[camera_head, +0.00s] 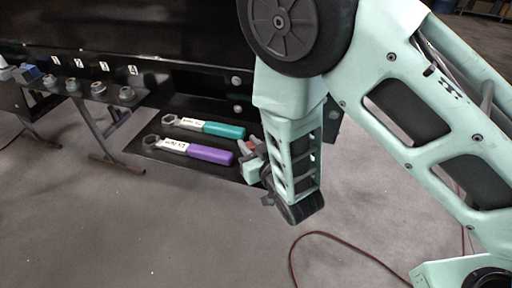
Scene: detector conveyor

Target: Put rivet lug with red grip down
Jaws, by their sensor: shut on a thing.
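My gripper (252,160) is at the right end of a dark shelf (136,149), mostly hidden behind my mint-green arm link. The rest of the lug is hidden. I cannot tell whether the lug touches the shelf.
A tool with a teal grip (224,130) and a tool with a purple grip (210,154) lie side by side on the shelf, just left of my gripper. Several metal fittings (98,89) line a rail at left. A red cable (345,243) lies on the floor.

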